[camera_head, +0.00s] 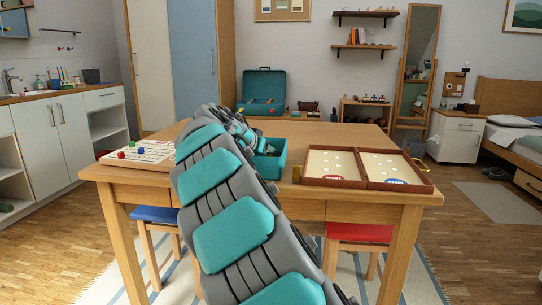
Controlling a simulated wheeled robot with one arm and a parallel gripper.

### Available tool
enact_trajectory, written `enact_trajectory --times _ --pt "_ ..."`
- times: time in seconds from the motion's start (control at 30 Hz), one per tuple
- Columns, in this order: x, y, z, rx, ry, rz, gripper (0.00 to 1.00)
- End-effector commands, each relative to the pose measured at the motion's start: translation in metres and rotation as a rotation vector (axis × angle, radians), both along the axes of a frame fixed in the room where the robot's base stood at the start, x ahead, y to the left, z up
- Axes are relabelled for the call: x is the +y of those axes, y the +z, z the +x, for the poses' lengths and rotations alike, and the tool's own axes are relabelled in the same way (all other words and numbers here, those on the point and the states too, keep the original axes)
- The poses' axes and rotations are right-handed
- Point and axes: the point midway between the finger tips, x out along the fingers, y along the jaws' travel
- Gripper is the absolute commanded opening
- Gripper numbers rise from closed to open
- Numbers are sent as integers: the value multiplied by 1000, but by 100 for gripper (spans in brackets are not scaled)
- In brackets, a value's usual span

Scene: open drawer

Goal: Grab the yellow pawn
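I cannot make out a yellow pawn for certain in the head view. A pale game board (140,155) lies at the left end of the wooden table, with small red, blue and green pieces on it. My arm rises from the bottom of the picture and reaches over the table. Its far end, with my gripper (249,139), is small and dark by the left side of an open teal box (280,164). My arm covers part of that box and the table's middle. The fingertips are not clear, so their opening and any held thing cannot be told.
A hinged wooden game case (367,182) lies open on the table's right, with pale discs inside. A small dark-yellow object (297,174) sits at its left edge. Blue (155,214) and red (359,233) stools stand under the table (415,198). The tabletop's back right is fairly clear.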

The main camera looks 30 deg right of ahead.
Motion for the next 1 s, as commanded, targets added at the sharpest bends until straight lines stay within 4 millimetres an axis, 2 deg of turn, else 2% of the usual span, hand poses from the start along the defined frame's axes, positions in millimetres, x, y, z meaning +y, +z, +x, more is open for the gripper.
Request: enact_trajectory --times 0.17,0.67,1.0 --pt "0 0 0 -1 1 -1 56" --pt "0 0 0 0 1 0 0" --pt "0 0 0 0 1 0 0"
